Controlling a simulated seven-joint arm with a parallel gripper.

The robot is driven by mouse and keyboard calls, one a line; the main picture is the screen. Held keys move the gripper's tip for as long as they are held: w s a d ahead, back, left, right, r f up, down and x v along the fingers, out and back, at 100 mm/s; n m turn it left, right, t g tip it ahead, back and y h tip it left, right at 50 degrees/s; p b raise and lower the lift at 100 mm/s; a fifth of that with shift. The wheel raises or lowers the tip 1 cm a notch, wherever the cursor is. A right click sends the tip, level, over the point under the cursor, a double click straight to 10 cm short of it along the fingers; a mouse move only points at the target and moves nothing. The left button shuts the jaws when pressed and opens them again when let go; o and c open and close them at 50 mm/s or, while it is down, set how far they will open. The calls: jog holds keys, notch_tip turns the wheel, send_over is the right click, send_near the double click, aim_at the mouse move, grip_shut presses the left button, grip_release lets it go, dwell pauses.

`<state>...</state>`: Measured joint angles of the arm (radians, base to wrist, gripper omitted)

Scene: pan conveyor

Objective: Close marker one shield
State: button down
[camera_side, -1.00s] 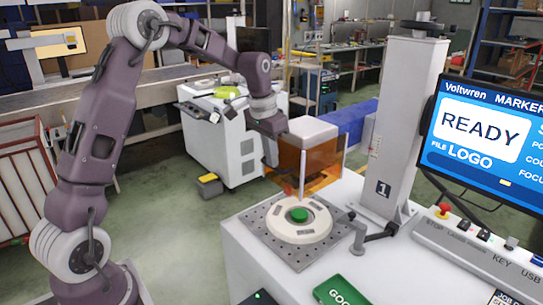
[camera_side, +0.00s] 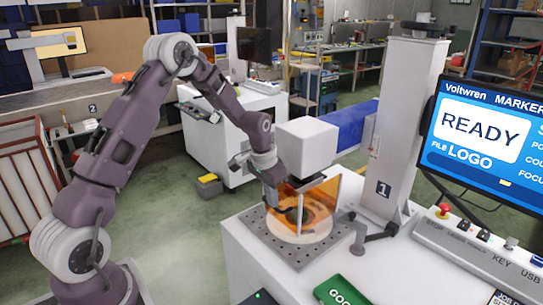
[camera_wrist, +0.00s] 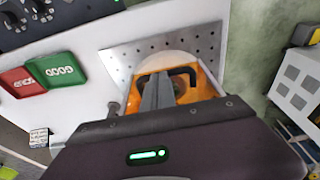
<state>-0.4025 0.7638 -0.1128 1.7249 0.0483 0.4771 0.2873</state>
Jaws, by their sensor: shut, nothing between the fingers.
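The orange see-through shield of marker one (camera_side: 322,203) hangs below the white marking head (camera_side: 306,146). It is low over the round pale fixture (camera_side: 297,236), and its bottom edge looks at or close to the fixture; I cannot tell if they touch. In the wrist view the orange shield (camera_wrist: 206,82) has a dark handle (camera_wrist: 180,70). My gripper (camera_side: 284,207) is at the shield's left side in the side view. In the wrist view its shut fingers (camera_wrist: 157,82) overlap the handle; contact is unclear. The fixture's centre is seen only dimly through the shield.
A perforated metal plate (camera_side: 258,221) carries the fixture. The marker column (camera_side: 397,130) and a small clamp-like arm (camera_side: 360,236) stand to the right. A green GOOD tray (camera_side: 340,291) lies in front; a red tray (camera_wrist: 22,82) lies beside it. The screen (camera_side: 490,130) reads READY.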

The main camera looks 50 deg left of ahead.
notch_tip(320, 180, up, 13)
jog(key=s, duration=0.2)
jog(key=s+d+r, duration=0.6)
jog(key=s+r, duration=0.1)
jog(key=s+d+r+t, duration=0.1)
jog(key=s+d, duration=0.3)
jog(key=s, duration=0.7)
jog(key=s+d+r+t, duration=0.1)
jog(key=s+d, duration=0.3)
jog(key=s, duration=0.6)
jog(key=shift+s+t, duration=0.4)
jog(key=shift+t, duration=0.3)
